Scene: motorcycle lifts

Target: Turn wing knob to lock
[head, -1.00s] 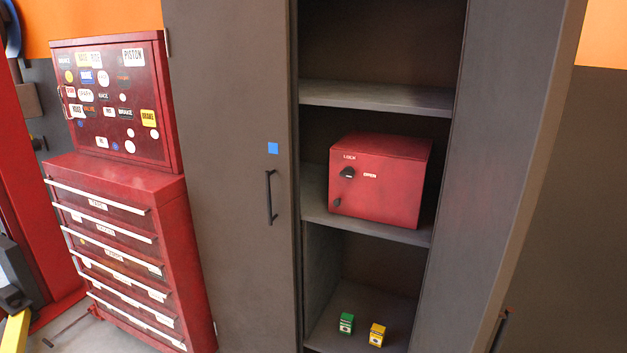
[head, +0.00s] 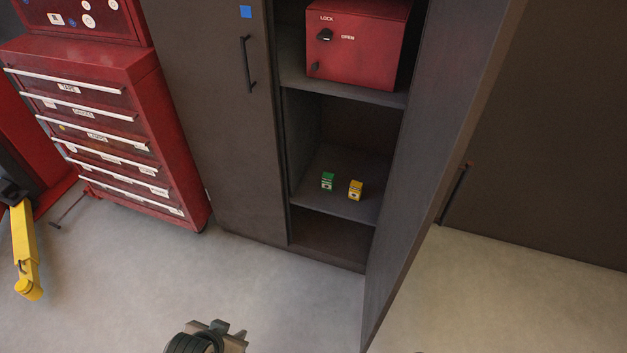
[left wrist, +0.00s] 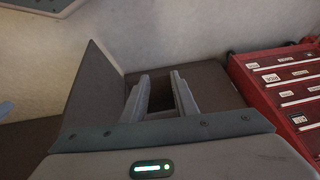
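A red box (head: 360,52) sits on a cabinet shelf in the head view. Its front has a black wing knob (head: 325,35), with LOCK printed above it and OPEN to its right. The wing is too small for me to tell its exact angle. A smaller dark knob (head: 315,66) is below it. My left gripper (head: 238,338) is at the bottom edge of the head view, low and well away from the box. In the left wrist view its two fingers (left wrist: 160,95) stand apart with nothing between them. My right gripper is not in view.
The right cabinet door (head: 440,130) stands open; the left door (head: 215,120) is shut. A green box (head: 327,181) and a yellow box (head: 355,190) stand on the lower shelf. A red tool chest (head: 110,130) is at left. The floor (head: 120,280) in front is clear.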

